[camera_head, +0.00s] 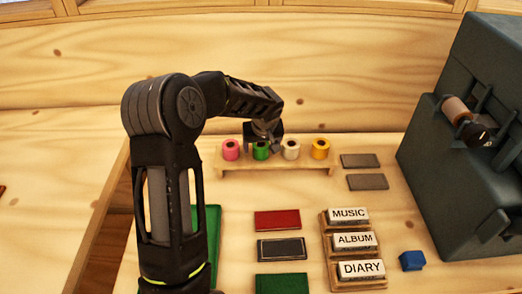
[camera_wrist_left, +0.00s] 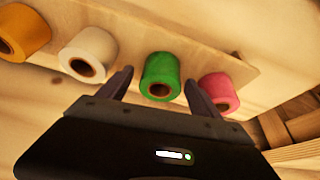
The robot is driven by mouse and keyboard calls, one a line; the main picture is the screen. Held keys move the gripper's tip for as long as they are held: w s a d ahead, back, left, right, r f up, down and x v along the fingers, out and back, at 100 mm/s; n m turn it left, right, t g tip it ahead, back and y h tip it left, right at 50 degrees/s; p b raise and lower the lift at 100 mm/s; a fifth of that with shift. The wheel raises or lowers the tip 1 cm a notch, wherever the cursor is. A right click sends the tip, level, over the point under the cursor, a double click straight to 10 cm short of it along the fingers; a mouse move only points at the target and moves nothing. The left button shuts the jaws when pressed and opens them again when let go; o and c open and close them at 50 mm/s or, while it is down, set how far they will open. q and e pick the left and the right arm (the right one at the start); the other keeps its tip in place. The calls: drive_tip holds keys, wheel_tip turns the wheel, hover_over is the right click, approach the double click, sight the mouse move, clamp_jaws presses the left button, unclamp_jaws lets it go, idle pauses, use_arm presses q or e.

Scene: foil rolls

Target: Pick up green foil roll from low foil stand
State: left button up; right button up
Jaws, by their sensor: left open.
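The green foil roll (camera_head: 261,150) stands upright on the low wooden foil stand (camera_head: 275,170) at the back of the table, between a pink roll (camera_head: 231,149) and a white roll (camera_head: 291,149). In the left wrist view the green roll (camera_wrist_left: 160,76) sits between the two fingers of my left gripper (camera_wrist_left: 160,92). The fingers are open, with a gap on each side of the roll. In the head view my left gripper (camera_head: 265,142) is right at the green roll and partly covers it. My right gripper is not in view.
An orange roll (camera_head: 320,148) stands at the stand's right end. The pink roll (camera_wrist_left: 219,92) is close beside one finger. Two grey plates (camera_head: 362,170), labelled blocks (camera_head: 358,240), red and green plates and a blue block (camera_head: 412,261) lie nearer. A dark machine (camera_head: 470,130) stands at right.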

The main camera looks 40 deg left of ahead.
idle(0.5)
use_arm(q)
drive_tip(key=c, duration=1.6)
drive_tip(key=shift+o, duration=0.2)
drive_tip(key=shift+r, duration=0.1)
wheel_tip(320, 180, up, 10)
drive_tip(key=shift+b, duration=0.4)
drive_tip(key=shift+d, duration=0.1)
